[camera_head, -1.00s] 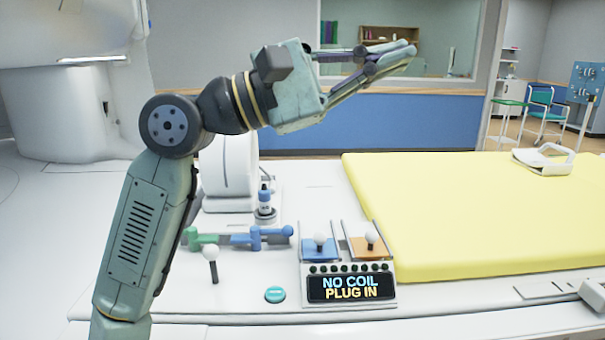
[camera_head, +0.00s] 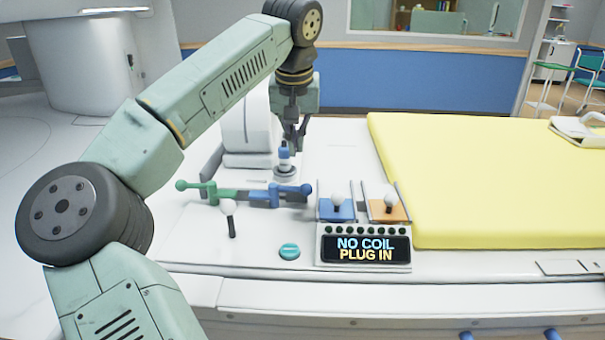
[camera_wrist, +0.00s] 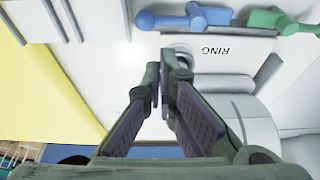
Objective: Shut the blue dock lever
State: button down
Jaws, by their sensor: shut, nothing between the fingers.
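A blue lever (camera_head: 277,193) with a ball end lies low on the white deck, beside a similar green lever (camera_head: 208,192). The blue lever also shows at the top of the wrist view (camera_wrist: 192,18). No readable label says which is the dock lever. My gripper (camera_head: 295,146) points down, shut and empty, above and behind the blue lever. Its fingertips overlap the top of an upright blue-and-white plug (camera_head: 285,158) in the head view; I cannot tell whether they touch.
The display (camera_head: 366,249) reads "NO COIL PLUG IN". A white-knobbed stick (camera_head: 230,218) and a teal button (camera_head: 289,251) stand in front. The yellow pad (camera_head: 490,180) fills the right.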

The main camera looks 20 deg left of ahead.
jog(key=shift+f, duration=0.1)
jog(key=p+x, duration=0.1)
jog(key=x, duration=0.9)
jog(key=shift+d, duration=0.15)
